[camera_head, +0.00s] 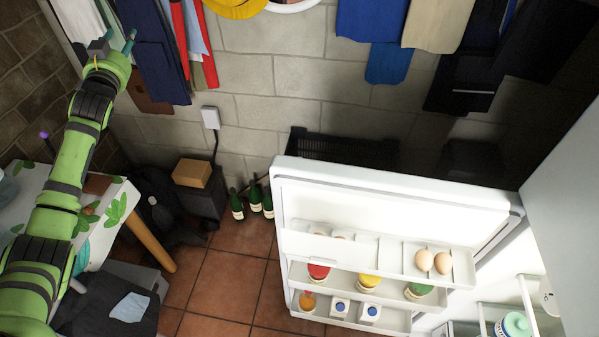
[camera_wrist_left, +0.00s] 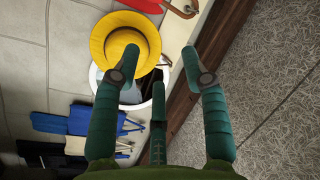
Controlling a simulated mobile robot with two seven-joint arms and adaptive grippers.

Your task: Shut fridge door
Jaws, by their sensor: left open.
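The fridge door (camera_head: 390,190) stands wide open in the head view, with its inner side and shelves facing me. Its shelves hold two eggs (camera_head: 433,262), bottles with red, yellow and green, and small cartons. The fridge body (camera_head: 570,215) is at the right edge, with part of its lit inside showing. My left gripper (camera_head: 118,42) is raised at the upper left, far from the door. My right gripper is not in view.
Clothes (camera_head: 375,30) hang on the block wall at the back. Dark bottles (camera_head: 253,202) and a cardboard box (camera_head: 192,173) stand behind the tiled floor (camera_head: 215,285). A table (camera_head: 110,205) with a leaf-patterned cloth is at the left. A black crate (camera_head: 345,148) sits behind the door.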

